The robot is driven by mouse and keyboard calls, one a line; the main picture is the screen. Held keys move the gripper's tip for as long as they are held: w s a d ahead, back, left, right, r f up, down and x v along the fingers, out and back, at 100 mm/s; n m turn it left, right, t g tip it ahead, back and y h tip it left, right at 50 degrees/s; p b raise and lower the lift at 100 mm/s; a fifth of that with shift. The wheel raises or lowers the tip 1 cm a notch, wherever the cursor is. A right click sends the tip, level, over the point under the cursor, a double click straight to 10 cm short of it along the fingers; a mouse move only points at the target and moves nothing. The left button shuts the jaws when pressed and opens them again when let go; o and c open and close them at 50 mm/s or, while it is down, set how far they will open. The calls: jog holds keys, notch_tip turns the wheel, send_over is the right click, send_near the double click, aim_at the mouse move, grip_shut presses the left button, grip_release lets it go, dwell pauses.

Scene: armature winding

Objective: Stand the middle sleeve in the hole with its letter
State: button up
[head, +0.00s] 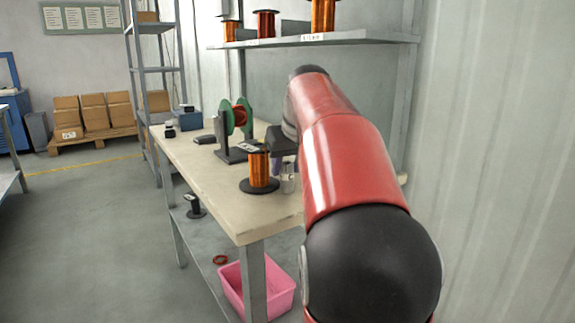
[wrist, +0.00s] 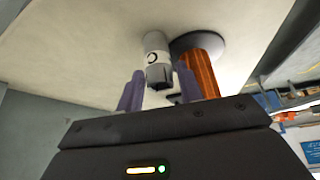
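A small grey-white cylinder with a dark round letter mark, likely a sleeve (wrist: 154,48), stands on the table beside a copper wire spool; the letter is too small to read surely. It also shows in the head view (head: 288,181), just right of the spool. My gripper (wrist: 160,84) has purple fingers, one on each side of the sleeve's near end, with a slight gap visible. In the head view the gripper (head: 278,166) is mostly hidden behind my red arm. The lettered holes and other sleeves cannot be made out.
The copper spool (head: 258,171) stands close beside the sleeve, also in the wrist view (wrist: 200,70). A stand with a green-flanged reel (head: 229,122) is behind it. The table's front left (head: 215,188) is clear. A shelf (head: 320,40) with spools hangs above; a pink bin (head: 232,285) sits below.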

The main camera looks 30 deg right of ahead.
jog(key=p+v, duration=0.2)
jog(key=v, duration=1)
jog(key=shift+r, duration=0.15)
